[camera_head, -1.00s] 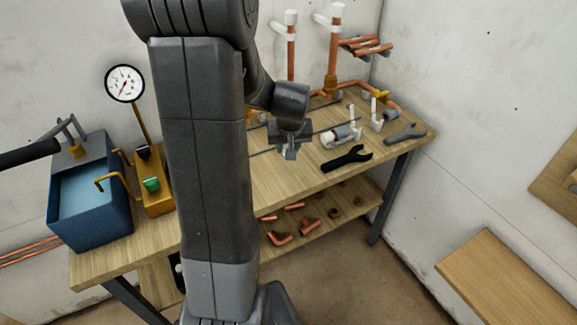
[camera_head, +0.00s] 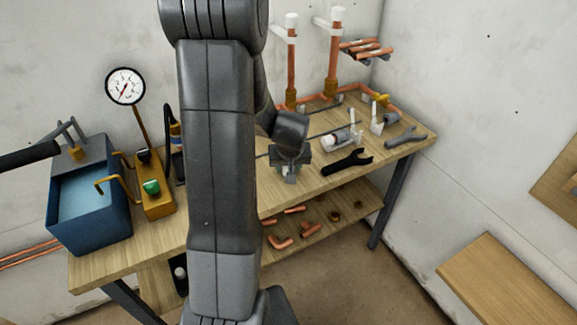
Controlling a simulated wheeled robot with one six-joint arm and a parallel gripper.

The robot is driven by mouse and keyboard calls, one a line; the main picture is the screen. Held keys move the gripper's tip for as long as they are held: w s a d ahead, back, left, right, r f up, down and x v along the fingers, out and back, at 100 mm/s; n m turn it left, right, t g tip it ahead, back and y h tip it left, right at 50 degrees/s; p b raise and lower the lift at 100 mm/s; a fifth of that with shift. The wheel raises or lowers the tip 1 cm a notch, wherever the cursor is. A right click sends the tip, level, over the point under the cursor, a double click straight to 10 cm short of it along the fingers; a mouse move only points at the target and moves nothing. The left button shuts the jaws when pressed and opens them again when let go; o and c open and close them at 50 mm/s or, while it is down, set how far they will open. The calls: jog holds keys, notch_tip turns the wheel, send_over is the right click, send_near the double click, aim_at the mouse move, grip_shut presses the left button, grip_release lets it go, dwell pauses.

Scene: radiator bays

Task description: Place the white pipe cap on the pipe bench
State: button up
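The pipe bench (camera_head: 222,238) is a wooden-topped table with a lower shelf, along the wall. Two upright copper pipes at its back carry white tops, one on the left pipe (camera_head: 291,19) and one on the right pipe (camera_head: 337,13). I cannot tell whether either is the white pipe cap of the task. My gripper (camera_head: 290,174) points down over the middle of the bench, left of a black wrench. Its fingers are small and dark, so I cannot see whether they are open or hold anything. My arm hides part of the bench behind it.
A blue tank (camera_head: 90,205), a pressure gauge (camera_head: 125,86) and a green-knobbed yellow block (camera_head: 152,195) stand at the left. Copper fittings (camera_head: 281,242) lie on the shelf.

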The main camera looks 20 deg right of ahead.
jog(key=shift+o, duration=1.1)
jog(key=shift+r, duration=0.15)
jog(key=shift+r, duration=0.25)
jog(key=v, duration=1.1)
jog(key=shift+r, duration=0.25)
jog(key=shift+s+a, duration=0.1)
